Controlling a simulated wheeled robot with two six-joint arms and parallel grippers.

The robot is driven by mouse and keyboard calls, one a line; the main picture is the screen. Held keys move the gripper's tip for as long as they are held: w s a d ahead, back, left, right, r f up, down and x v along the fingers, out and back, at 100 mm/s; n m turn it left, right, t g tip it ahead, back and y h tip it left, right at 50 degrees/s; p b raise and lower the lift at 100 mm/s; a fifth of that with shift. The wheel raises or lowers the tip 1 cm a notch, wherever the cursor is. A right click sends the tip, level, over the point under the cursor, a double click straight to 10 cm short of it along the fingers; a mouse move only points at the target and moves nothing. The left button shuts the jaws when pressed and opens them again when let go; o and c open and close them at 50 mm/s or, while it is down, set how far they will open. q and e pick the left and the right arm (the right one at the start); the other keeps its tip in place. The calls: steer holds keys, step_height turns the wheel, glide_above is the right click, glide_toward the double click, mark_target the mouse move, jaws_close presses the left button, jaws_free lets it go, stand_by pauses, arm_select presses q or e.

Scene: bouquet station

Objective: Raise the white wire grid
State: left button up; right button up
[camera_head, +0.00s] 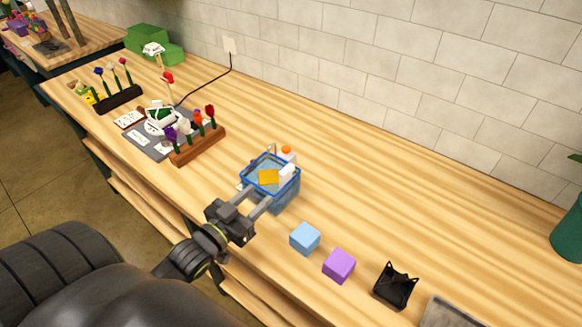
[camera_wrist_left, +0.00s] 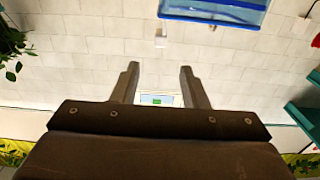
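I cannot make out a white wire grid for certain in either view. My left gripper (camera_head: 257,195) is at the near left side of a blue-rimmed, see-through bin (camera_head: 284,196). In the left wrist view the gripper (camera_wrist_left: 158,70) has its fingers apart with nothing held between them. The bin's blue underside and edge (camera_wrist_left: 215,14) show above the fingertips there. A yellow-orange block (camera_head: 268,177) and white items show in or behind the bin. My right gripper is not in view.
A light blue cube (camera_head: 304,238), a purple cube (camera_head: 339,265) and a black open holder (camera_head: 396,286) stand right of the bin. Flower racks (camera_head: 198,146) and a grey mat (camera_head: 147,142) lie to the left. The counter behind the bin is clear up to the tiled wall.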

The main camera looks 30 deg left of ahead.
mark_target(291, 165)
arm_select(q)
steer(key=w, duration=0.4)
steer(key=w+b, duration=0.1)
steer(key=w, duration=0.4)
steer(key=w+d, duration=0.1)
steer(key=w, duration=0.4)
steer(key=shift+c, duration=0.4)
jaws_close()
